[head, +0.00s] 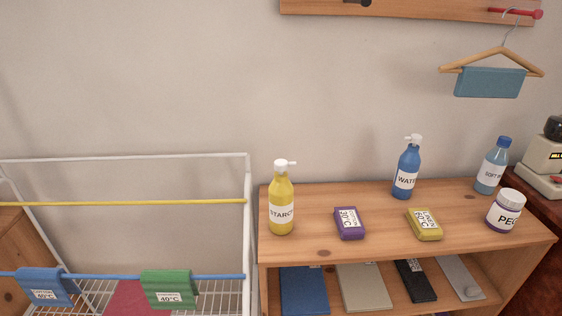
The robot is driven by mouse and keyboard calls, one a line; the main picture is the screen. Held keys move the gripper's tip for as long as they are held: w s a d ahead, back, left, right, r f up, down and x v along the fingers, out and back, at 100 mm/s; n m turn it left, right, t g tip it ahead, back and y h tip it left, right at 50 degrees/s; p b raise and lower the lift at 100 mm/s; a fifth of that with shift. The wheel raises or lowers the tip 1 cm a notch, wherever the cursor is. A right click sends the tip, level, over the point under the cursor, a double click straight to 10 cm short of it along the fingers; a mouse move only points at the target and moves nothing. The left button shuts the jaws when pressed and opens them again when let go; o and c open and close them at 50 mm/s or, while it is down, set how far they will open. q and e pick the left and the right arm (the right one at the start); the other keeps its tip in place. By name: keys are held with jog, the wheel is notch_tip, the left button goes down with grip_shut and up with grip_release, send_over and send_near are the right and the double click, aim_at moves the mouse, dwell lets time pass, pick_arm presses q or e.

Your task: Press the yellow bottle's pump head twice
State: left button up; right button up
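The yellow bottle (281,204) stands upright near the left end of the dresser top in the head view. Its label reads STARCH. Nothing touches the bottle or the pump head. Neither of my grippers shows in this view.
On the dresser top (376,196) stand a blue WATER pump bottle (407,172), a purple box (349,223), a yellow box (425,224), a white jar (505,210) and a blue-capped bottle (493,168). A white drying rack (249,215) stands close on the left.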

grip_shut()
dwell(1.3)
